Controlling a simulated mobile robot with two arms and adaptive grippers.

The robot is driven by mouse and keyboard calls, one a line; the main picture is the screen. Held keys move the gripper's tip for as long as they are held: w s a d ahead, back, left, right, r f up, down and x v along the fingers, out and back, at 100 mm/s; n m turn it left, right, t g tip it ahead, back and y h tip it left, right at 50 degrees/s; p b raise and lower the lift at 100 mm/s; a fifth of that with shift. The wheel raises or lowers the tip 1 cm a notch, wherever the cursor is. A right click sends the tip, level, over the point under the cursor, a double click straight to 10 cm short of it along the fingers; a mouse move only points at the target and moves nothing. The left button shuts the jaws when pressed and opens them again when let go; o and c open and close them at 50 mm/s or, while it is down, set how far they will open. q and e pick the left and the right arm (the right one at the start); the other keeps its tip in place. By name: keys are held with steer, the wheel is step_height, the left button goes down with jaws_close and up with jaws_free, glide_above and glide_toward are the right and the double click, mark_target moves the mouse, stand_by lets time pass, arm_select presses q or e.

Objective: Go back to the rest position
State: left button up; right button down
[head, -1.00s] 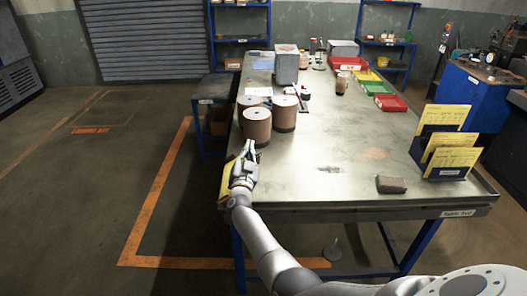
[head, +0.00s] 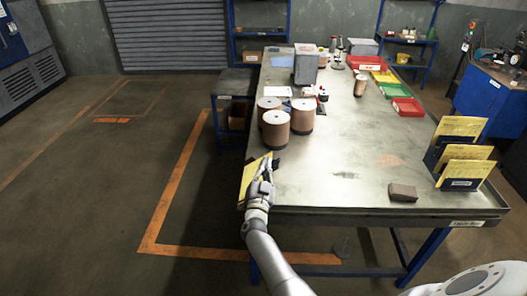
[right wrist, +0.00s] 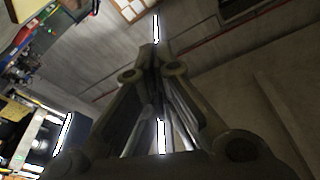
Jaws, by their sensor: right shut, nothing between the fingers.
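The right wrist view shows the closed fingers (right wrist: 152,60) meeting, with ceiling and wall behind.
A grey-brown block (head: 403,192) lies near the bench's front edge. Yellow cards in dark holders (head: 462,184) stand at the right. Red (head: 408,107), green and yellow trays line the far right side. A grey box (head: 305,66) stands farther back. The bench middle and left floor are clear.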

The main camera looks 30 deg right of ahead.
steer(key=shift+v, duration=0.75)
steer(key=shift+f, duration=0.1)
steer(key=s+a+f+n+y+b, duration=0.1)
steer(key=s+a+f+n+y, duration=0.1)
steer(key=f, duration=0.5)
steer(key=s+a+f+n+y+b, duration=0.1)
steer(key=s+a+f+n+y, duration=0.15)
steer(key=f, duration=0.45)
steer(key=s+a+f+n+y+b, duration=0.1)
steer(key=a+f+n+y+b, duration=0.15)
steer(key=f, duration=0.35)
steer(key=s+a+f+n+g+y+b, duration=0.1)
steer(key=s+a+f+n+g+y, duration=0.15)
steer(key=s+f, duration=0.7)
steer(key=s+a+f+n+g+y+b, duration=0.1)
steer(key=s+a+f+g+y, duration=0.15)
steer(key=s+f, duration=0.65)
steer(key=s+f+n+g+b, duration=0.1)
steer(key=s+f+g, duration=0.2)
steer(key=s+f, duration=0.4)
steer(key=s+d+f+n+g+b, duration=0.1)
steer(key=s+f+g, duration=0.3)
steer(key=s, duration=1.1)
steer(key=s+d+f+n+g+b, duration=0.1)
steer(key=s+f+g+b, duration=0.2)
steer(key=s+f, duration=0.7)
steer(key=shift+s+f+g, duration=0.2)
steer(key=shift+s+g, duration=0.1)
steer(key=shift+s, duration=0.65)
